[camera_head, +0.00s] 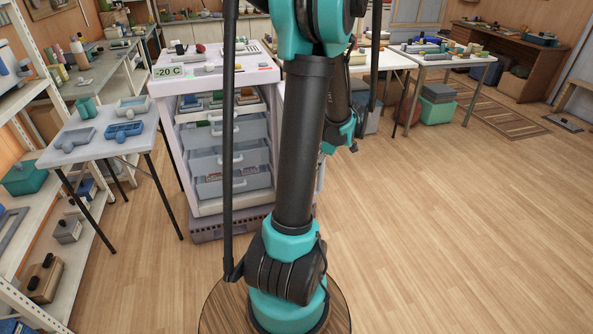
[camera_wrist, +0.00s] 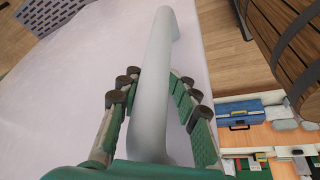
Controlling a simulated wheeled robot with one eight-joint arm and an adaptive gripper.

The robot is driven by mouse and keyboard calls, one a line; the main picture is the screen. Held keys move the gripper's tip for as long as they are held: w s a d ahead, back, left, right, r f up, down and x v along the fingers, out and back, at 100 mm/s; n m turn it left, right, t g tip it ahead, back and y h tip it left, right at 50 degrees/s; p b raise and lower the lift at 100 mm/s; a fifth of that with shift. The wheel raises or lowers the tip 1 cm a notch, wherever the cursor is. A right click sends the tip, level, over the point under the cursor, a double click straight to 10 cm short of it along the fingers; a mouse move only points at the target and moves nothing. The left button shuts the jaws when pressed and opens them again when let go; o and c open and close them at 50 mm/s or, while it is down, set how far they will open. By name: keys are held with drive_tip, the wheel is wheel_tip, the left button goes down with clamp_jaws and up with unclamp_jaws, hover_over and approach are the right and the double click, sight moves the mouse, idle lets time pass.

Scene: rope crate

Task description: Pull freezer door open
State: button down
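The white freezer (camera_head: 225,76) with a "-20 C" label stands left of my arm in the head view. Its front is open, showing several pale drawers (camera_head: 232,160). The door is mostly hidden behind my arm there. In the wrist view the white door panel (camera_wrist: 85,75) fills the left and middle, with its pale bar handle (camera_wrist: 155,75) standing out from it. My gripper (camera_wrist: 154,82) has its green fingers on both sides of the handle, tips close against it. It also shows in the head view (camera_head: 342,138), partly hidden by my arm.
A small table (camera_head: 100,133) with blue and grey trays stands left of the freezer. White shelves line the left edge. The wooden floor (camera_head: 460,220) at right is clear.

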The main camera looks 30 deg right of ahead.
drive_tip(key=s+d+n, duration=0.1)
drive_tip(key=s+d, duration=0.1)
drive_tip(key=d, duration=0.9)
drive_tip(key=shift+s+d+g, duration=0.2)
drive_tip(key=shift+s+g, duration=0.1)
drive_tip(key=shift+s, duration=0.05)
drive_tip(key=shift+f, duration=0.1)
drive_tip(key=c, duration=1.6)
unclamp_jaws()
drive_tip(key=shift+d, duration=0.1)
drive_tip(key=shift+w+v, duration=0.15)
drive_tip(key=shift+v, duration=2.85)
drive_tip(key=shift+w+v, duration=0.15)
drive_tip(key=shift+v, duration=2.8)
drive_tip(key=shift+d, duration=0.1)
